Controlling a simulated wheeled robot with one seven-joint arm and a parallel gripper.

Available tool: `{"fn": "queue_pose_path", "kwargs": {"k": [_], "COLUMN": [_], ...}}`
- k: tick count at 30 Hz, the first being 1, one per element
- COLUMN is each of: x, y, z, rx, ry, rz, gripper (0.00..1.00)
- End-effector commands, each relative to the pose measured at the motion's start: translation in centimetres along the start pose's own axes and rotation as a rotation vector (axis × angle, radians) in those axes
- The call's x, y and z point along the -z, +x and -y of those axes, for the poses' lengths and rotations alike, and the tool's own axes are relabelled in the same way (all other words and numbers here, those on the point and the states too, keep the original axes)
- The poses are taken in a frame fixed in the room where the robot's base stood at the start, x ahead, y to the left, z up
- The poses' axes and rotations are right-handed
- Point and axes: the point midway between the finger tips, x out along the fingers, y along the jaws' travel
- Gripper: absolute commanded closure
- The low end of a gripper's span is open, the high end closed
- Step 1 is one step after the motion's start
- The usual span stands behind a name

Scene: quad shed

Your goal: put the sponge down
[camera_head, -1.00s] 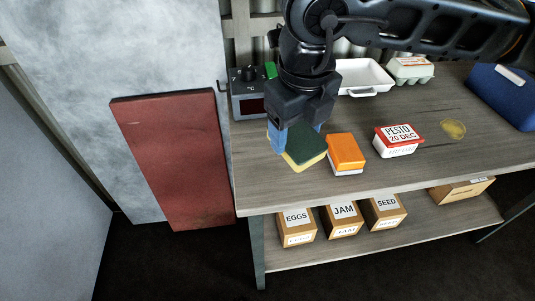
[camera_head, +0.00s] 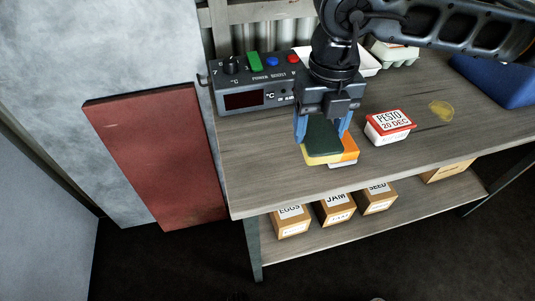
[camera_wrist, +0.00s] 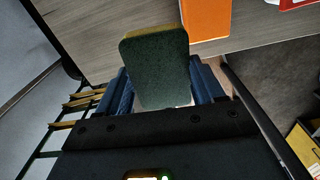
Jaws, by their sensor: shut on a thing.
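The sponge (camera_head: 323,142) has a dark green top and a yellow underside. My gripper (camera_head: 322,128) is shut on it, with blue fingers on its left and right sides. In the wrist view the sponge (camera_wrist: 156,66) juts out between the fingers, green face toward the camera. In the head view it is over the front part of the wooden bench top (camera_head: 260,178) and covers part of an orange and white box (camera_head: 350,150). I cannot tell whether the sponge touches the bench or the box.
A red-lidded PESTO tub (camera_head: 390,127) stands right of the sponge. A grey control box (camera_head: 250,85) with buttons is behind it on the left. A yellow patch (camera_head: 441,111) lies farther right. Labelled boxes (camera_head: 337,208) sit on the lower shelf. Bench front left is bare.

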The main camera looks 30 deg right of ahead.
Motion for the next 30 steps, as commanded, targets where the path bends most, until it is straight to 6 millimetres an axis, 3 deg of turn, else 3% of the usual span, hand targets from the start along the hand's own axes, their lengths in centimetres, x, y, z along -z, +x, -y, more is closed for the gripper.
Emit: {"fn": "queue_pose_path", "kwargs": {"k": [6,12,20,28,30], "x": [-1.5,-2.7,-3.2,-3.1,-3.2], "y": [2.7,4.8,6.0,9.1,9.3], "z": [-4.6,-7.7,-8.8,-8.8,-8.7], "rx": [-0.001,0.0,-0.001,0.001,0.001], "ry": [-0.003,-0.002,0.0,0.0,0.0], "rz": [-0.003,-0.002,-0.001,0.0,0.0], "gripper": [0.57,0.57,0.57,0.56,0.61]}}
